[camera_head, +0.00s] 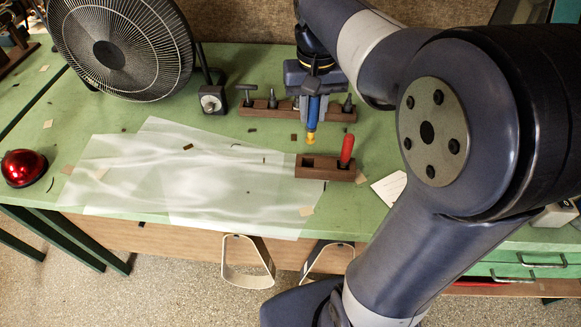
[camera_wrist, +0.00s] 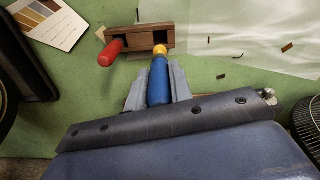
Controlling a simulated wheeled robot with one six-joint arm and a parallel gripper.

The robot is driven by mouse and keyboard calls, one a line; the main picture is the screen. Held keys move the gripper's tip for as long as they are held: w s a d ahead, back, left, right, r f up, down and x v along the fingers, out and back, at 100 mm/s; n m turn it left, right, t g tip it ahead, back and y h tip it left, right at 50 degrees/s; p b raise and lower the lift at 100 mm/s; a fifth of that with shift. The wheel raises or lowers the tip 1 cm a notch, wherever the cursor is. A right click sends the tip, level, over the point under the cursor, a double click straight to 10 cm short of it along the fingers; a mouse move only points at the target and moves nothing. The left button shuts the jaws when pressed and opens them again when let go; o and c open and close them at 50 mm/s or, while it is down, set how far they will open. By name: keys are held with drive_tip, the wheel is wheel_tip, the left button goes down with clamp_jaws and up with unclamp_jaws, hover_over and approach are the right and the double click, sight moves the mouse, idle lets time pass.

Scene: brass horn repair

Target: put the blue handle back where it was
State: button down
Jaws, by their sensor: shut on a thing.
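My gripper (camera_head: 311,90) is shut on the blue handle (camera_head: 312,112), which hangs between the two grey fingers with its yellow end (camera_head: 310,139) outermost, pointing down in the head view. In the wrist view the blue handle (camera_wrist: 158,84) lies between the fingers, its yellow end (camera_wrist: 160,50) overlapping the near edge of a wooden block (camera_wrist: 140,38). I cannot tell whether they touch there; in the head view the yellow end shows behind the block (camera_head: 312,172), apart from it. A red handle (camera_head: 347,150) stands in the block's right part; an empty-looking opening is to its left.
A brown rack (camera_head: 262,110) with several metal-tipped tools stands behind my gripper. A translucent sheet (camera_head: 180,175) covers the bench left of the block. A fan (camera_head: 120,45) and red dome (camera_head: 23,167) are farther left. A pale card (camera_head: 388,187) lies right of the block.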

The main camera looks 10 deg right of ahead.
sight(310, 140)
wheel_tip(310, 140, down, 10)
drive_tip(key=shift+a+f, duration=0.1)
idle(0.4)
drive_tip(key=c, duration=1.3)
unclamp_jaws()
drive_tip(key=shift+o, duration=0.2)
wheel_tip(310, 140, up, 12)
drive_tip(key=shift+r, duration=0.1)
